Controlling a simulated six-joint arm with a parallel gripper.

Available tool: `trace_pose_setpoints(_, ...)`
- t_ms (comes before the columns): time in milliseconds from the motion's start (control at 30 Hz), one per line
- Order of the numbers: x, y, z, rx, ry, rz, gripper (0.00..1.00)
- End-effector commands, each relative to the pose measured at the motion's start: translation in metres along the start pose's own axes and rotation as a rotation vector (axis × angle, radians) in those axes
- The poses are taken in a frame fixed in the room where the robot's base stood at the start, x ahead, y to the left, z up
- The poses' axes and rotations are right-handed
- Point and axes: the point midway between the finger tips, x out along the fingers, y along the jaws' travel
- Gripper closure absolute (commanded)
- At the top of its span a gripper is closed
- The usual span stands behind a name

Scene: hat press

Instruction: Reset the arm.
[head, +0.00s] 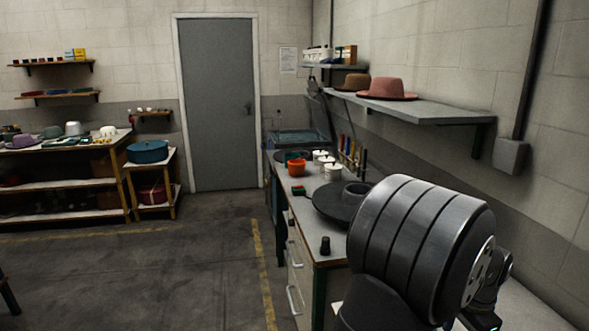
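My arm fills the lower right of the head view, with a large dark ribbed link in front of the bench. A small dark part of my arm shows behind it at the right. My gripper's fingers cannot be made out here, so whether they are open or shut does not show. My arm hides part of the workbench (317,247) and whatever lies behind it. A dark round hat-shaped piece (335,205) sits on the bench just left of my arm.
A wall shelf (440,108) above carries a pink hat (386,88) and a brown hat (354,82). Open floor (150,275) lies to the left.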

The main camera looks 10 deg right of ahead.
Motion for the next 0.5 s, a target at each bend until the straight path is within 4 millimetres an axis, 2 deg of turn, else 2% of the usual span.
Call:
trace_pose_setpoints(33,0.012,0.0,0.0,0.0,-0.003,0.002,0.27)
trace_pose_setpoints(400,0.086,0.001,0.001,0.0,-0.003,0.002,0.27)
trace_pose_setpoints(433,0.09,0.0,0.0,0.0,-0.002,0.001,0.27)
trace_pose_setpoints(500,0.068,-0.001,-0.002,0.0,0.007,-0.004,0.27)
